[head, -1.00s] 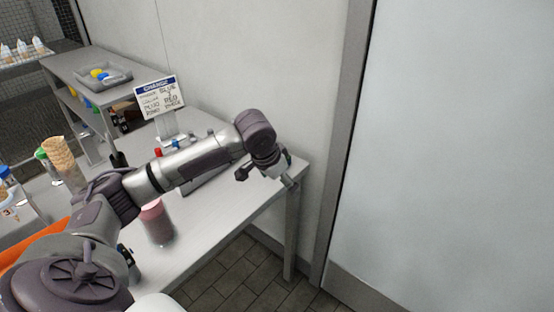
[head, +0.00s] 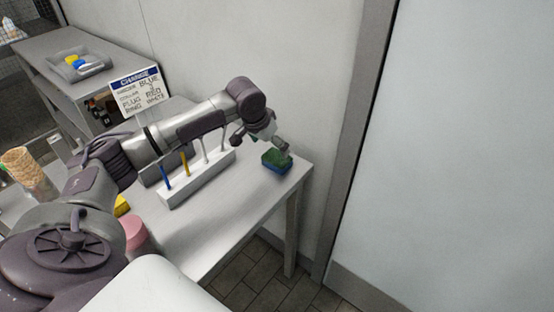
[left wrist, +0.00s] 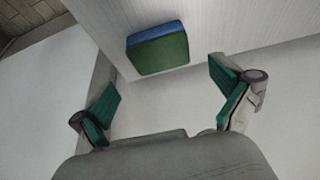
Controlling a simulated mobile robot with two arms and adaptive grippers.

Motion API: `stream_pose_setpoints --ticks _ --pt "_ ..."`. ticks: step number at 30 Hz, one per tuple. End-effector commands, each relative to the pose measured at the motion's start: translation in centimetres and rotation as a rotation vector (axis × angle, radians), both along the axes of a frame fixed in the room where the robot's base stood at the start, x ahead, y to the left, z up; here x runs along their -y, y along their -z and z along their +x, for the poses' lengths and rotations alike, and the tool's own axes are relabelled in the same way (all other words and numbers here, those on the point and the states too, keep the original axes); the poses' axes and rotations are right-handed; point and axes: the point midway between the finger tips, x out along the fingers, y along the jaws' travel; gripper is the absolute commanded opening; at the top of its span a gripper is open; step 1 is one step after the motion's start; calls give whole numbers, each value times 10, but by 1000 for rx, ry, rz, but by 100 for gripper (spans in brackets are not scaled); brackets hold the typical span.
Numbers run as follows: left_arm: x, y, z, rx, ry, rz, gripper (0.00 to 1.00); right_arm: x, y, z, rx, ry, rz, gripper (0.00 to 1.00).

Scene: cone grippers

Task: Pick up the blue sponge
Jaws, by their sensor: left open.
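The blue sponge (head: 277,164) lies on the grey table near its far right corner, next to the wall. It has a green layer on its upper face and blue below. In the left wrist view the sponge (left wrist: 158,50) is ahead of the fingers, between their lines and apart from both. My left gripper (head: 270,144) is just above and behind the sponge in the head view. In the left wrist view the left gripper (left wrist: 166,92) is open and empty, with green finger pads spread wide. My right gripper is in neither view.
A white rack (head: 198,180) with upright coloured tools stands left of the sponge. A pink cylinder (head: 136,233) stands nearer on the table (head: 240,212). A sign (head: 137,92) and a grey tray (head: 80,66) are farther back. The table's front right part is clear.

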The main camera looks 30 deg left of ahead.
Motion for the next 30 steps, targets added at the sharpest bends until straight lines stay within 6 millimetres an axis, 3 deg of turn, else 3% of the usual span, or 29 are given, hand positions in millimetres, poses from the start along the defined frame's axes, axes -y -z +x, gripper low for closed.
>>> stream_pose_setpoints --ticks 5,14,19,26,30 --pt "1 19 8 0 -1 -1 100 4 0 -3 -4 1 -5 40" --pt "5 48 22 -2 -1 0 100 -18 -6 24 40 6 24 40" --pt "5 66 30 0 0 1 100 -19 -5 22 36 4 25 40" --pt "5 68 31 1 1 1 100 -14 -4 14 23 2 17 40" --pt "5 68 31 1 1 1 82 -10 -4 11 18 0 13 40"
